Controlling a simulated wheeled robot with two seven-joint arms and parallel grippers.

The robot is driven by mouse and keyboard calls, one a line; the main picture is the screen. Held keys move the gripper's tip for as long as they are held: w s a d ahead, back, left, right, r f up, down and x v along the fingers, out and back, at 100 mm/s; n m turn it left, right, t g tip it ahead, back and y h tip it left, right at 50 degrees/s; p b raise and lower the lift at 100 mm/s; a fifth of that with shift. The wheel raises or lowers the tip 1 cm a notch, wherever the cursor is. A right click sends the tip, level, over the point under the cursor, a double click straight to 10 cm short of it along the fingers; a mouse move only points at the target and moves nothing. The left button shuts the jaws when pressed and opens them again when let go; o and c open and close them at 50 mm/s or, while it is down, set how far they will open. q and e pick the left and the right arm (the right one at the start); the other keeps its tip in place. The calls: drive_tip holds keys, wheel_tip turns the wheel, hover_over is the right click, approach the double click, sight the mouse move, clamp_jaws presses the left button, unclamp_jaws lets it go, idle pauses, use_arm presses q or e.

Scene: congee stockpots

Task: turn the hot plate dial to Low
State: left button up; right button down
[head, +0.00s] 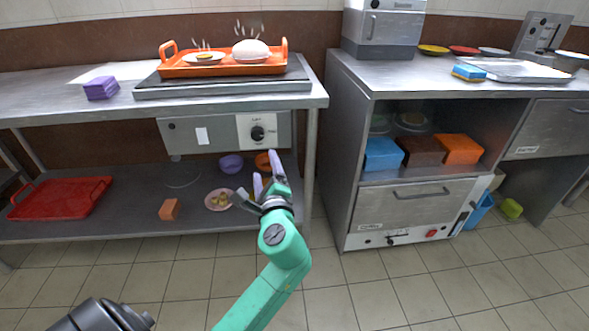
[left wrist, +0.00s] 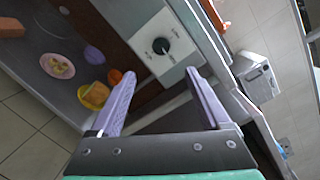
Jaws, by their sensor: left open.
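The hot plate dial (head: 257,133) is a black round knob on a pale plate on the control panel (head: 200,135) under the left counter's edge. In the left wrist view the dial (left wrist: 160,46) shows beyond the fingertips, with small markings around it that are too small to read surely. My left gripper (head: 265,168) is just below the dial in the head view. Its two purple fingers (left wrist: 160,80) are spread apart with nothing between them, and they do not touch the dial. The hot plate (head: 222,88) lies on the counter with an orange tray (head: 225,68) on it. My right gripper is not seen.
The counter's leg (head: 311,170) stands right of the dial. On the lower shelf are a red tray (head: 60,198), a plate of food (head: 219,200) and a purple bowl (head: 231,163). A steel cabinet (head: 345,150) stands to the right. The floor in front is clear.

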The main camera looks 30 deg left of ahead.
sight(259, 137)
use_arm(q)
drive_tip(key=b+x, duration=0.1)
drive_tip(key=x, duration=1.3)
drive_tip(key=shift+w+r+b, duration=0.1)
drive_tip(key=shift+w+b, duration=0.05)
drive_tip(key=shift+b, duration=0.25)
clamp_jaws()
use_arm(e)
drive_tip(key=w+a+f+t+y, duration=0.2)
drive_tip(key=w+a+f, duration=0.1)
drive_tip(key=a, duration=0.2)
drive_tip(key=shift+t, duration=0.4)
